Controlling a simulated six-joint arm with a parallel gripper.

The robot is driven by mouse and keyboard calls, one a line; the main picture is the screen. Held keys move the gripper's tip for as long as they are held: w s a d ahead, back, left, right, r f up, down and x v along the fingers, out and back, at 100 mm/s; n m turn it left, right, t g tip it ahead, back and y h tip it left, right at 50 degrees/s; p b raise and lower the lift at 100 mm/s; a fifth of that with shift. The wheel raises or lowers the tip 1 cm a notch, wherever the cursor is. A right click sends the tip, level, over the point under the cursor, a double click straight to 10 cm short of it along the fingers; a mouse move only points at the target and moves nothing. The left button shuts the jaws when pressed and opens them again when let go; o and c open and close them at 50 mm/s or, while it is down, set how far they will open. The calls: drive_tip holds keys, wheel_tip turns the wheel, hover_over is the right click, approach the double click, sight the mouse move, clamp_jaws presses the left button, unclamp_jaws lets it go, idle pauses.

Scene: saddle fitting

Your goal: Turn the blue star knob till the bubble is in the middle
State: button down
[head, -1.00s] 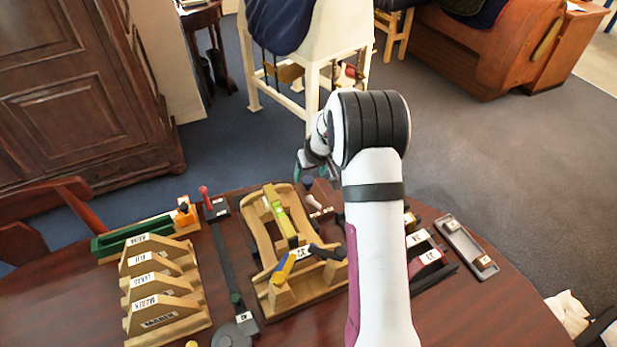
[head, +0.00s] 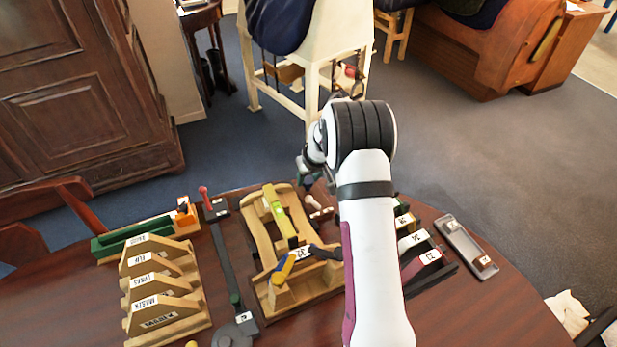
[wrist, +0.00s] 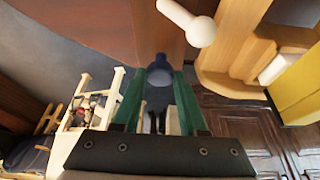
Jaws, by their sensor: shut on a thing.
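A wooden saddle frame (head: 261,285) stands on the table in the head view. A yellow-green level (head: 281,220) lies along its top; I cannot make out the bubble. In the wrist view a dark blue knob (wrist: 159,71) sits between the tips of my gripper's green fingers (wrist: 158,78), which are shut on it. Its star shape is not clear, and the fingers hide its sides. In the head view my gripper (head: 308,178) is small and partly hidden by my arm, beyond the frame's far right side.
A white round-ended peg (wrist: 198,28) is close above my gripper in the wrist view. A wooden rack (head: 165,318) with labelled plates stands left. A grey tray (head: 457,234) lies right. A dark bar (head: 226,262) lies between rack and frame.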

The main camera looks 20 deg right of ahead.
drive_tip(key=shift+n+y, duration=0.3)
drive_tip(key=shift+n, duration=0.4)
drive_tip(key=shift+c, duration=2.3)
unclamp_jaws()
drive_tip(key=v, duration=1.5)
drive_tip(key=shift+s+r, duration=0.25)
drive_tip(key=shift+r, duration=0.1)
